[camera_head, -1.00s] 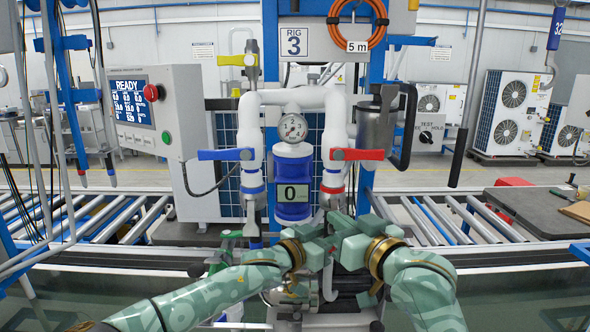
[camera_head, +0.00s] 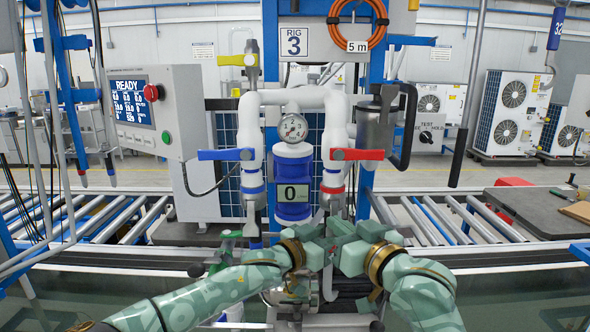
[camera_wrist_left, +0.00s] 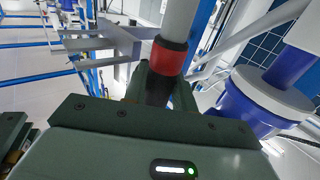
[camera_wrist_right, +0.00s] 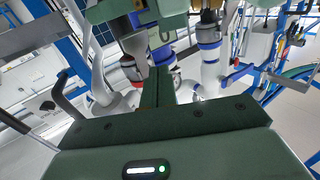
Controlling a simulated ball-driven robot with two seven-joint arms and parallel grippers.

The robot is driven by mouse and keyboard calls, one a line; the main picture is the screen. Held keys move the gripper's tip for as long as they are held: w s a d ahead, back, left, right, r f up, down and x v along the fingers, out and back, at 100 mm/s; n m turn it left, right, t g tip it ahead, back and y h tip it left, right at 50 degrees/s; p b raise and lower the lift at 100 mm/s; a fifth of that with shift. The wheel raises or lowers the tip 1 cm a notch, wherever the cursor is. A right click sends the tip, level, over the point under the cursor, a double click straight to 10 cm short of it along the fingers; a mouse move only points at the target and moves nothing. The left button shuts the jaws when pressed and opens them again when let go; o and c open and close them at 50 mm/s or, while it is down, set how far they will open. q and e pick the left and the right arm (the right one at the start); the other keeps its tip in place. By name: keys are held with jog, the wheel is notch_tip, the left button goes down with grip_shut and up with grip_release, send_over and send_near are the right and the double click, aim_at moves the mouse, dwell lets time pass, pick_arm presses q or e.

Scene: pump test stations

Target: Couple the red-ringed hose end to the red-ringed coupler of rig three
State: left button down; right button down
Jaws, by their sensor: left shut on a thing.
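Rig three's red-ringed coupler (camera_head: 333,189) hangs below the red-handled valve, just above my grippers; its lower end is partly hidden. My left gripper (camera_head: 318,247) is shut on the red-ringed hose end. In the left wrist view, the red ring (camera_wrist_left: 169,57) sits at the fingers, with the grey hose on one side and a dark end between the fingers. In the head view the hose end is mostly hidden by the grippers. My right gripper (camera_head: 328,231) is close beside the left one; its fingers (camera_wrist_right: 157,85) look closed together, with nothing clearly between them.
A blue-ringed coupler (camera_head: 253,190) hangs below the blue-handled valve (camera_head: 226,155) to the left. A control box (camera_head: 160,110) is at left. Roller conveyors (camera_head: 480,220) flank the rig.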

pick_arm(q)
jog(key=shift+w+r, duration=0.1)
jog(key=shift+r, duration=0.3)
pick_arm(e)
jog(key=s+a, duration=0.1)
jog(key=s, duration=0.8)
jog(key=shift+r, duration=0.2)
pick_arm(q)
jog(key=c, duration=1.1)
grip_release()
jog(key=shift+o, duration=0.2)
jog(key=shift+f, duration=0.15)
